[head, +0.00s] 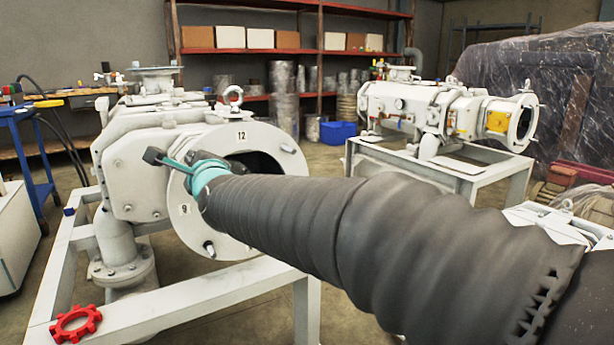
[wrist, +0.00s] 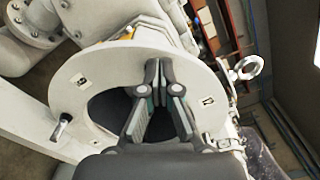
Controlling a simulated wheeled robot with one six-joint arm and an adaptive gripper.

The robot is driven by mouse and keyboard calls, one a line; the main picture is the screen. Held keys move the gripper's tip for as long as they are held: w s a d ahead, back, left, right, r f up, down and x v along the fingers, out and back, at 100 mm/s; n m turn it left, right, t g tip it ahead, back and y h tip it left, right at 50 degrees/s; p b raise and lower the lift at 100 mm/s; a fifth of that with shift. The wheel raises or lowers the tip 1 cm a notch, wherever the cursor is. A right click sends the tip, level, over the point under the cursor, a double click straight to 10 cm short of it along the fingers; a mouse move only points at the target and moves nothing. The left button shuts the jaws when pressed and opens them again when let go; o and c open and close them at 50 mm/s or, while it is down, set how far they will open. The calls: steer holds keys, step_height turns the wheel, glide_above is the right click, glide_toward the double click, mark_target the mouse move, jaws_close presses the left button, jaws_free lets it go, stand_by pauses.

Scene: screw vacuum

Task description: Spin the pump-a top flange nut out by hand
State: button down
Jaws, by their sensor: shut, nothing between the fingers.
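The near white pump (head: 150,150) stands on a white frame. Its round end flange (head: 268,140) carries the labels 12 and 9 and has a large dark opening. A protruding fastener (head: 209,248) shows low on the flange, and also in the wrist view (wrist: 62,127). My gripper (head: 154,156) is in front of the flange's upper left. In the wrist view its fingers (wrist: 158,74) are together at the tips, shut and empty, over the flange between the two labels. I cannot tell whether they touch it. No top flange nut can be made out; my arm and fingers hide part of the flange.
A lifting eye (head: 232,97) rises above the flange and also shows in the wrist view (wrist: 247,68). A red handwheel (head: 76,323) lies on the frame's front corner. A second pump (head: 430,108) stands behind right. Shelves (head: 290,50) line the back wall.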

steer(key=shift+b+x, duration=0.7)
steer(key=shift+x, duration=0.85)
steer(key=shift+f+b, duration=0.3)
steer(key=shift+b, duration=0.05)
steer(key=shift+f, duration=0.1)
steer(key=shift+s+a+f, duration=0.1)
steer(key=shift+a+f, duration=0.1)
steer(key=shift+f, duration=0.1)
steer(key=shift+s+a+f, duration=0.1)
steer(key=shift+a+f, duration=0.05)
steer(key=shift+f, duration=0.25)
